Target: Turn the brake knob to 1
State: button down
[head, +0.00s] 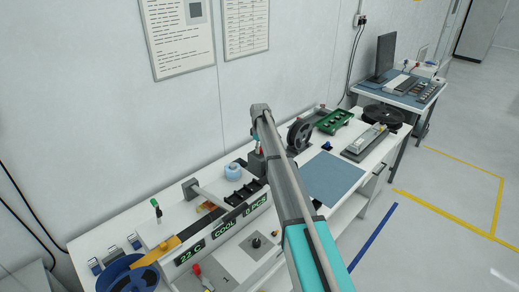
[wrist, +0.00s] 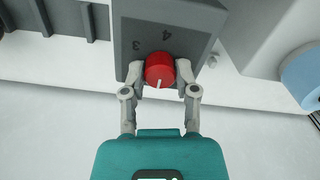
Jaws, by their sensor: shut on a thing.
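The red brake knob (wrist: 160,72) sits on the face of a dark grey box (wrist: 190,22) in the wrist view. A white pointer line on the knob points down in the picture, towards my gripper's body. The digits 4 and 3 show upside down on the box above the knob; other marks are hidden. My gripper (wrist: 161,66) is shut on the knob, one grey finger on each side. In the head view my arm covers most of the gripper and knob.
In the head view, the white bench holds a handler with displays (head: 226,228) reading 22 C, COOL and 0 PCS. A blue tape roll (head: 233,171), a black reel (head: 300,135), a green tray (head: 334,121) and a blue mat (head: 336,180) are nearby. A wall stands behind.

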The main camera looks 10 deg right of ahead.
jog(key=shift+c, duration=1.9)
grip_release()
jog(key=shift+m, duration=0.3)
